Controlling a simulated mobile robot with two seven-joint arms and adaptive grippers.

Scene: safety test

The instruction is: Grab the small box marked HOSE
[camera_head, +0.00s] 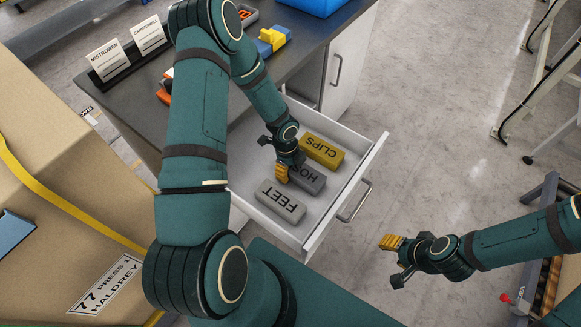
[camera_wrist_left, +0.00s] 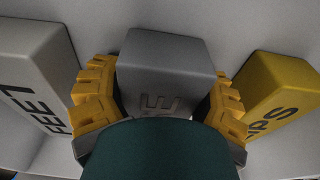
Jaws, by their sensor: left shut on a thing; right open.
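The grey HOSE box (camera_head: 308,180) lies in the open drawer (camera_head: 341,197), between the light grey FEET box (camera_head: 280,202) and the yellow CLIPS box (camera_head: 322,151). My left gripper (camera_head: 286,172) is down in the drawer over the HOSE box and covers part of its label. In the left wrist view the yellow fingers stand on both sides of the HOSE box (camera_wrist_left: 166,62), shut on it. The FEET box (camera_wrist_left: 38,80) is at the left there and the CLIPS box (camera_wrist_left: 285,95) at the right. My right gripper (camera_head: 392,262) is open and empty, outside the drawer.
The dark countertop (camera_head: 290,58) holds two white label cards, a blue bin (camera_head: 316,4) and small orange and yellow parts. A large cardboard box (camera_head: 50,170) stands at the left. Open floor lies right of the drawer.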

